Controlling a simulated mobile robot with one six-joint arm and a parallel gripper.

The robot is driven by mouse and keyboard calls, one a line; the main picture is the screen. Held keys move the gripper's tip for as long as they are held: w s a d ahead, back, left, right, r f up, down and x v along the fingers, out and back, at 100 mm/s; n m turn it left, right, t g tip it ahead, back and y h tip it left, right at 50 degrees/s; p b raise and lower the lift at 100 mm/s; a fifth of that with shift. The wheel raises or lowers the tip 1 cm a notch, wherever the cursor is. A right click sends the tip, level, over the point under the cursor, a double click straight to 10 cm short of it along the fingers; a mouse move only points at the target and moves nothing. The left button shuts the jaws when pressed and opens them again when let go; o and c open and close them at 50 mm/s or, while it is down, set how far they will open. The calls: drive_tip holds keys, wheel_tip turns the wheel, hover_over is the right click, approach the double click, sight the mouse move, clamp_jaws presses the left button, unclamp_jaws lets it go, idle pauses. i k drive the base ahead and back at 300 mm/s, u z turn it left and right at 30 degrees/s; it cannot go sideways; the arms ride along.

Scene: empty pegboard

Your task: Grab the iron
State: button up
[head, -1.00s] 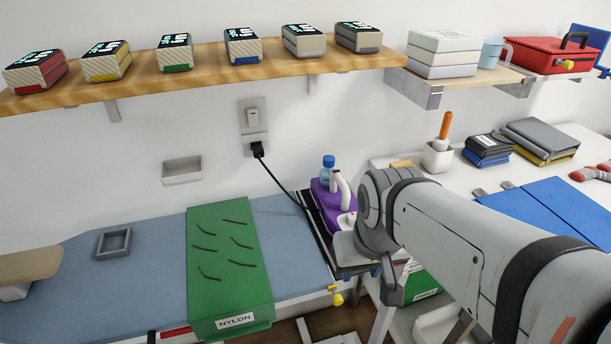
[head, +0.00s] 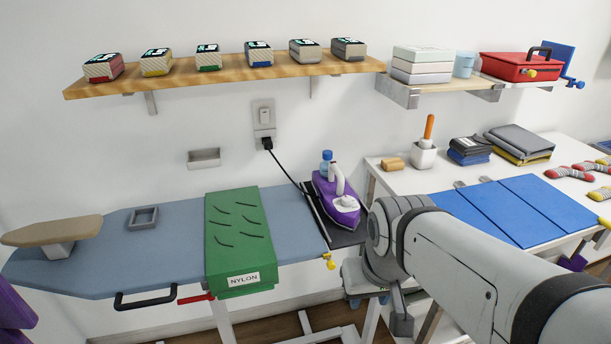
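The purple and white iron (head: 338,199) sits on a dark rest (head: 343,238) at the right end of the blue ironing board (head: 170,221). Its white handle faces up, and a black cord runs from it to the wall socket (head: 265,140). My arm comes in from the lower right, and its wrist is to the right of and below the iron in the picture. My gripper (head: 362,295) is only partly visible below the wrist, apart from the iron. Its fingers are hidden, so I cannot see whether it is open or shut.
A green cloth labelled NYLON (head: 238,237) drapes over the board left of the iron. A white table (head: 400,178) with a blue folding board (head: 525,208) lies to the right. A wooden shelf (head: 225,76) with boxes hangs above.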

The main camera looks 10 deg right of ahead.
sight(328, 182)
drive_tip(key=z, duration=0.15)
drive_tip(key=i, duration=0.95)
drive_tip(key=u, duration=0.05)
